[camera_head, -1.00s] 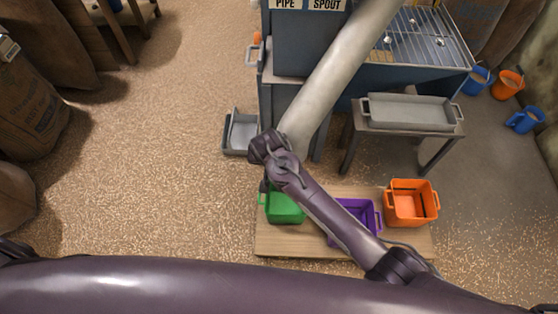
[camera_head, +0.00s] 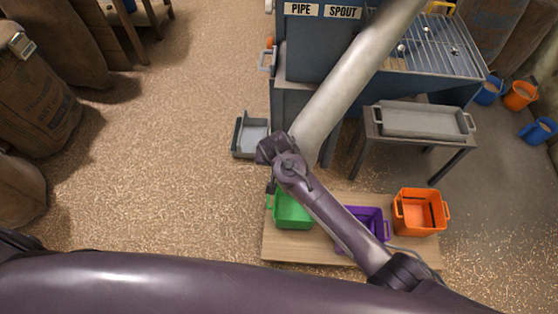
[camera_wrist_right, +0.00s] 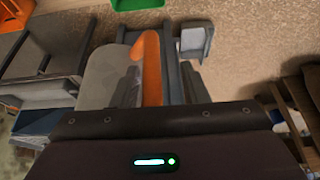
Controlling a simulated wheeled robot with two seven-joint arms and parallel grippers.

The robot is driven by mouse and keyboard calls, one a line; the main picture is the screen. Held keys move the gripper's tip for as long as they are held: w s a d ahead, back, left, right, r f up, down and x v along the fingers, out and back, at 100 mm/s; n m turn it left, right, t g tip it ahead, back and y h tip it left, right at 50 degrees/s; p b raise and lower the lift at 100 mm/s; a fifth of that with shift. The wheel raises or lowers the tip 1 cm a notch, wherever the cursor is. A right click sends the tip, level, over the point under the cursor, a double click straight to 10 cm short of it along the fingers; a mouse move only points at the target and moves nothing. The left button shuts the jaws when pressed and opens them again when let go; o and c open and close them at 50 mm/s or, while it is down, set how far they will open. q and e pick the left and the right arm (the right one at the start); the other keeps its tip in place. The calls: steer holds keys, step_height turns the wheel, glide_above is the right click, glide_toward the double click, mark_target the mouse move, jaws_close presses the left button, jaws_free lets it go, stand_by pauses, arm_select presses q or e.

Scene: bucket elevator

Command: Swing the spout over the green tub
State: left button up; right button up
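The spout (camera_head: 345,90) is a long pale grey pipe slanting down from the machine at top right. Its lower end shows just beyond the far side of the green tub (camera_head: 294,213), partly behind my right wrist. The wrist hides whether its mouth is over the tub. The tub stands at the left end of a wooden board, partly covered by my right arm. It also shows at the top of the right wrist view (camera_wrist_right: 135,4). There my right gripper (camera_wrist_right: 152,90) has an orange handle (camera_wrist_right: 151,55) between its fingers, which look closed on it. My left gripper is out of view.
A purple tub (camera_head: 372,222) and an orange tub (camera_head: 420,213) share the board (camera_head: 300,250) with the green tub. A grey pan (camera_head: 252,136) lies on the floor at left of the machine. A metal tray (camera_head: 420,122) rests on a small table.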

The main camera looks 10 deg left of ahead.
steer(key=shift+w+r, duration=0.1)
steer(key=shift+r, duration=0.05)
steer(key=v, duration=0.7)
steer(key=shift+r, duration=0.3)
steer(key=shift+s+d, duration=0.15)
steer(key=shift+s, duration=0.15)
